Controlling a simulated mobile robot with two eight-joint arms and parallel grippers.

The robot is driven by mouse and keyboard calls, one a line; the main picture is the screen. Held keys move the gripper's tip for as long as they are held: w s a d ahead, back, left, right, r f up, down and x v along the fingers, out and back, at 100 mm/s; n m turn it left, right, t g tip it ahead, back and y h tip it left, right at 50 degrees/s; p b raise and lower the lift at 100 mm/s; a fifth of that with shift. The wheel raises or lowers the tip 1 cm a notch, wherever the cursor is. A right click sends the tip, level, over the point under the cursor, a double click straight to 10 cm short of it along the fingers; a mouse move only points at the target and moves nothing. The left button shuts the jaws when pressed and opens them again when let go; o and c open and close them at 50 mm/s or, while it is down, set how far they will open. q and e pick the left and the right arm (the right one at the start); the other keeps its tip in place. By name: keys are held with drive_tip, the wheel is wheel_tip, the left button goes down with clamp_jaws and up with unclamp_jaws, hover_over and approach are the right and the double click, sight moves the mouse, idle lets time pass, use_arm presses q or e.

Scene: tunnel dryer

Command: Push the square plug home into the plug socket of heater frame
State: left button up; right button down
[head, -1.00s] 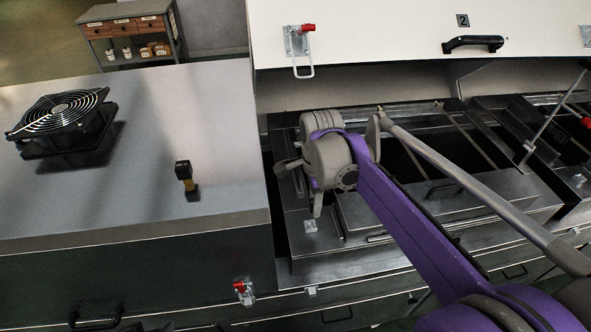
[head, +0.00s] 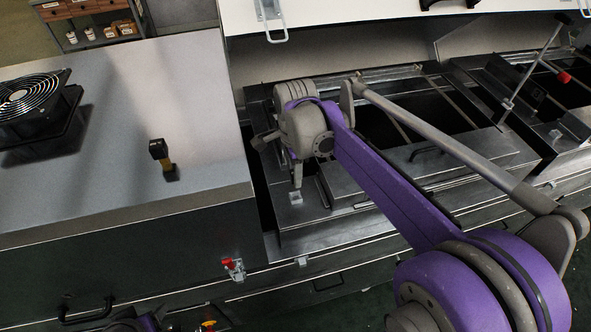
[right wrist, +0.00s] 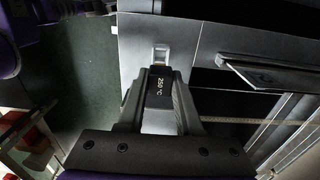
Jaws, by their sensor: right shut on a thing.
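The plug socket (right wrist: 161,54) is a small pale square fitting on the grey metal heater frame (right wrist: 142,28), directly ahead of the plug. Whether they touch I cannot tell. In the head view my right gripper (head: 297,183) points down just above the socket (head: 296,198); the plug is not clearly visible there.
A grey worktop (head: 205,130) at left holds a black fan (head: 38,105) and a small black-and-yellow upright object (head: 161,154). The raised white cover (head: 345,18) is behind the frame. A rod with a red part (head: 535,65) stands at right.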

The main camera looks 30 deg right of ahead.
use_arm(q)
drive_tip(key=shift+s+f+b, duration=0.3)
drive_tip(key=shift+f+b, duration=0.15)
drive_tip(key=shift+f, duration=0.3)
drive_tip(key=shift+s+f+b, duration=0.3)
drive_tip(key=shift+f+b, duration=0.1)
drive_tip(key=shift+f, duration=0.3)
use_arm(e)
drive_tip(key=shift+f, duration=1.9)
use_arm(q)
drive_tip(key=shift+s+f+b, duration=0.2)
drive_tip(key=shift+f+b, duration=0.2)
drive_tip(key=shift+f, duration=0.15)
drive_tip(key=shift+s+f+b, duration=0.15)
drive_tip(key=shift+f+b, duration=0.25)
drive_tip(key=shift+f, duration=0.15)
use_arm(e)
drive_tip(key=shift+f, duration=1.5)
drive_tip(key=c, duration=0.5)
unclamp_jaws()
use_arm(q)
drive_tip(key=shift+w+r+p, duration=0.15)
drive_tip(key=shift+r+p, duration=0.2)
drive_tip(key=shift+r, duration=0.15)
use_arm(e)
wheel_tip(320, 180, up, 11)
drive_tip(key=shift+f, duration=0.1)
